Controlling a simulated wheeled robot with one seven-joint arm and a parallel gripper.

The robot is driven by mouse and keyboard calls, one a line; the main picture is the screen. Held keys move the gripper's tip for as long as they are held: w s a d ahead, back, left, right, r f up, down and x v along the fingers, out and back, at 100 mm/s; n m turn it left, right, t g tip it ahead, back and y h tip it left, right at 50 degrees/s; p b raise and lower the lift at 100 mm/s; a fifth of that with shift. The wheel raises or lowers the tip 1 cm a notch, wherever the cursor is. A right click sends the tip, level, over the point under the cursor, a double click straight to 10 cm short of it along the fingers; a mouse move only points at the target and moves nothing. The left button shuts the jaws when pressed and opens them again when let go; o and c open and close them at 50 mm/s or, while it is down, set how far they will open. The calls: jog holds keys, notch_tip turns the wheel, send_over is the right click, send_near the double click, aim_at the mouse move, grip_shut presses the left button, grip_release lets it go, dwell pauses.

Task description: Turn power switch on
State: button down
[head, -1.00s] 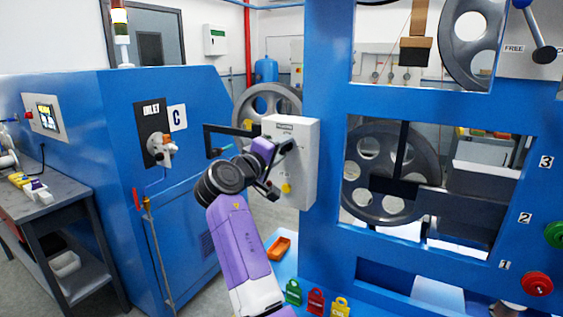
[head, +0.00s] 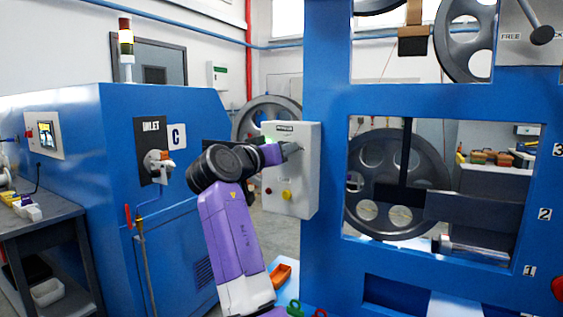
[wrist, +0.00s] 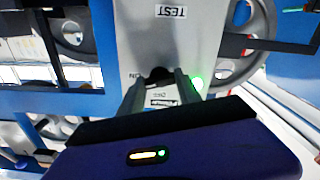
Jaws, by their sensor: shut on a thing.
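The power switch (wrist: 157,76) is a dark knob on the face of a light grey control box (head: 301,200). In the wrist view it sits between my two fingertips, with letters like "ON" at its left and a lit green lamp (wrist: 197,82) at its right. My gripper (head: 291,148) is at the upper part of the box in the head view, and its fingers (wrist: 161,82) are shut on the knob. My gripper hides the switch in the head view, and the fingers cover part of the box's lettering in the wrist view.
A yellow knob (head: 287,195) and a red button (head: 268,190) sit lower on the box. A blue machine frame (head: 326,130) stands close at the right. A blue cabinet (head: 110,200) marked "C" is at the left. An orange tray (head: 281,275) lies below.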

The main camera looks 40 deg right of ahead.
jog(key=shift+f+m+b, duration=0.15)
jog(key=shift+m+b, duration=0.8)
jog(key=shift+m, duration=0.55)
jog(key=c, duration=0.8)
grip_release()
jog(key=shift+c, duration=0.2)
jog(key=shift+a, duration=0.1)
jog(key=v, duration=0.7)
jog(key=shift+s+a, duration=0.15)
jog(key=shift+a, duration=0.2)
